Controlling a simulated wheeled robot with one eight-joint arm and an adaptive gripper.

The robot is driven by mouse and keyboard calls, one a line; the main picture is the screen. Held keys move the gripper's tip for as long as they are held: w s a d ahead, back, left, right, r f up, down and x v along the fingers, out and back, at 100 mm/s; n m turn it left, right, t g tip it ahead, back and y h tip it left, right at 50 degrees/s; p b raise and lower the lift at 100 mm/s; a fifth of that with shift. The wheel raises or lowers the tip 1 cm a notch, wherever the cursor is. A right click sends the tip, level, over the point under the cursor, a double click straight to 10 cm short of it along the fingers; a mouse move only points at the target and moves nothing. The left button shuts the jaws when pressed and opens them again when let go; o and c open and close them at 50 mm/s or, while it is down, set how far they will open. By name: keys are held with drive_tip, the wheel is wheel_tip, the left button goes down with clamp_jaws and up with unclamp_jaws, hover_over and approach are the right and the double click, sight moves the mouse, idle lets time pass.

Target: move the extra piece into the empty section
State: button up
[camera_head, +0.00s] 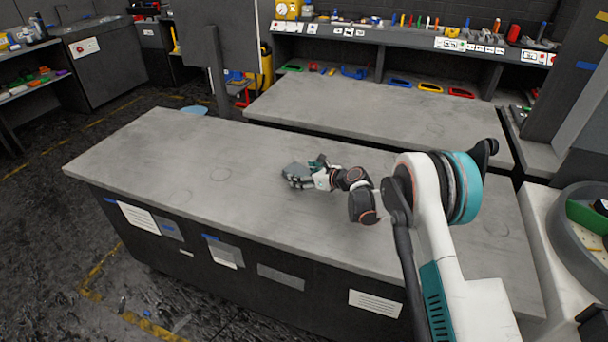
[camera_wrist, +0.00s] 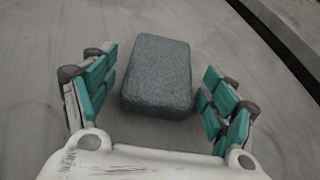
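A dark grey, speckled block with rounded edges (camera_wrist: 158,75) lies on the grey worktop in the wrist view. My gripper (camera_wrist: 160,82) is open, with its teal-padded fingers spread to the left and right of the block. Gaps show between the fingers and the block, and nothing is held. In the head view my gripper (camera_head: 302,176) is low over the middle of the near table and largely hides the block there. I cannot pick out an empty section in either view.
The near table (camera_head: 160,165) is otherwise clear around my gripper. Behind it stands another grey bench (camera_head: 370,112) with coloured trays and tools on shelves. A round grey container (camera_head: 562,238) with a green item stands at the right edge. A dark post (camera_head: 213,70) rises behind the table.

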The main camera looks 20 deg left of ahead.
drive_tip(key=shift+r, duration=0.25)
drive_tip(key=p+v, duration=0.3)
drive_tip(key=v, duration=0.9)
